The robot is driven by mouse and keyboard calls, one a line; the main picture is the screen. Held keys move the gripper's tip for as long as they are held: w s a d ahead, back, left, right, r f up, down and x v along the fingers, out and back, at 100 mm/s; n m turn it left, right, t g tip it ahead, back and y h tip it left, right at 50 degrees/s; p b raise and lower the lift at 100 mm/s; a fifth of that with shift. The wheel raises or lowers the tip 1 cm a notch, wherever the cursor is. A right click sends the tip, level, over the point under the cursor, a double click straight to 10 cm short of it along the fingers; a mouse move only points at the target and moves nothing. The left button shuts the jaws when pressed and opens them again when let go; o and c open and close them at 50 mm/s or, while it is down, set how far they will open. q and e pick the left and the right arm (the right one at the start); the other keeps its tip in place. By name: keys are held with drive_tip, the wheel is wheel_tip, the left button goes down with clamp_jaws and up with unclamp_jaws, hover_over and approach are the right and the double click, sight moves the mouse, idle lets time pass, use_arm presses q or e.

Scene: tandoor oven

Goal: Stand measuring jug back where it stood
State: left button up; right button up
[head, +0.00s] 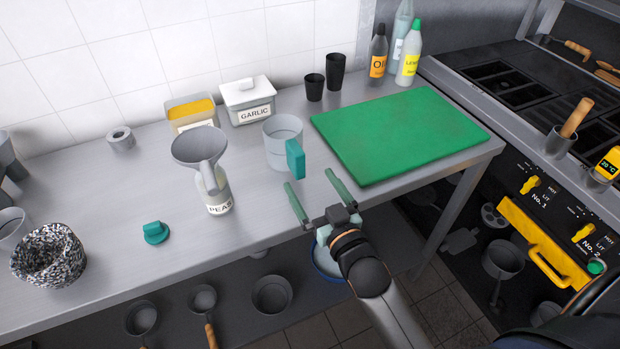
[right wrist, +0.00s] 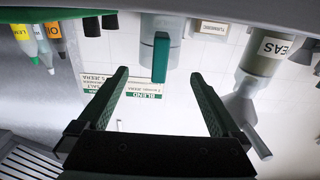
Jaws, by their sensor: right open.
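The measuring jug (head: 281,153), grey and translucent with a green handle (head: 295,158), stands upright on the steel counter. Its handle faces the counter's front edge. My right gripper (head: 309,181) is open and empty, just in front of the handle at the counter's front edge. In the right wrist view the picture is upside down; the jug's green handle (right wrist: 160,57) lies beyond the open fingertips (right wrist: 158,75), lined up between them. The fingers look apart from the handle. My left gripper is not in view.
A green cutting board (head: 400,133) lies right of the jug. A jar labelled PEAS with a funnel (head: 201,147) stands to the left. The GARLIC tub (head: 249,100) and a yellow-filled tub (head: 192,112) are behind. A small green lid-like piece (head: 156,232) lies at front left.

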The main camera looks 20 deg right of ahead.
drive_tip(key=shift+s+p, duration=0.5)
drive_tip(key=shift+s, duration=1.25)
drive_tip(key=shift+a, duration=0.1)
drive_tip(key=shift+w, duration=0.15)
